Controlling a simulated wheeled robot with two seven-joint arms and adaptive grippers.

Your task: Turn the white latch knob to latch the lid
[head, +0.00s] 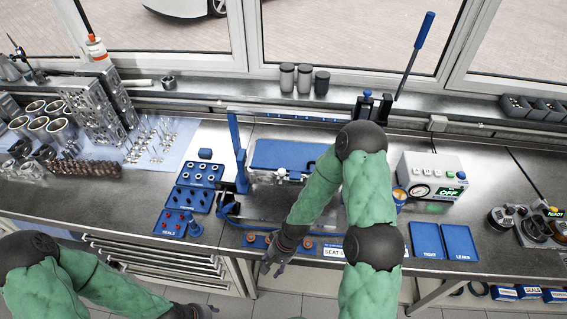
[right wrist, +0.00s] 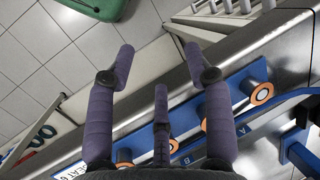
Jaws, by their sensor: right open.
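A blue lid (head: 290,153) lies flat on a fixture at the middle of the bench in the head view. A small white knob (head: 281,172) sits at its front edge. My right arm crosses in front of the fixture's right part and hides some of it. My right gripper (head: 271,262) is low at the bench's front edge, well in front of the knob and apart from it. In the right wrist view its fingers (right wrist: 158,68) are spread, with nothing between them. My left gripper (head: 196,311) is at the bottom edge of the head view, too cut off to judge.
A blue strip with orange-ringed pegs (right wrist: 262,92) runs along the bench front under my right gripper. Blue trays of small parts (head: 195,200) stand left of the fixture. A control box (head: 432,178) and blue trays (head: 459,241) stand to the right. An upright blue lever (head: 237,143) rises at the fixture's left.

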